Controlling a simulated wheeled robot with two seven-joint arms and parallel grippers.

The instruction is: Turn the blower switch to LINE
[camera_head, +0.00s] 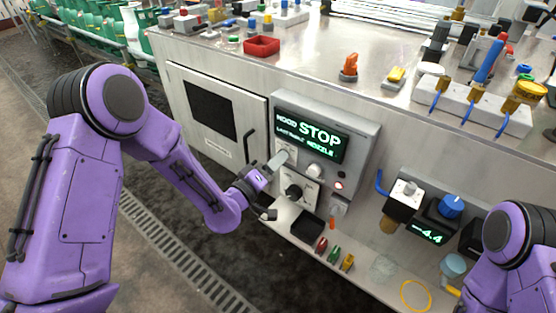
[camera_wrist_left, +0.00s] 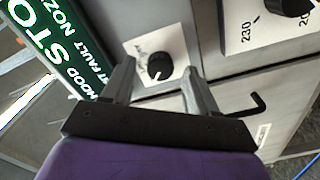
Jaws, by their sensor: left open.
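The control box (camera_head: 365,140) has a lit display (camera_head: 312,138) that reads HOOD STOP, LAST FAULT NOZZLE. A small black rotary switch (camera_wrist_left: 160,66) on a white plate sits beside the display in the left wrist view. I take it for the blower switch; its label is too small to read. Its white pointer mark faces toward my gripper. My left gripper (camera_wrist_left: 157,72) is open, with its fingers on either side of the switch; contact cannot be told. In the head view my left gripper (camera_head: 277,161) covers most of that switch. My right gripper is out of view.
A larger black dial (camera_head: 293,192), marked 230 in the wrist view, sits below the switch. A white knob (camera_head: 315,170) is to its right. A black handle (camera_head: 248,145) sticks out from the cabinet door (camera_head: 185,80). A black tray (camera_head: 306,226) lies below.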

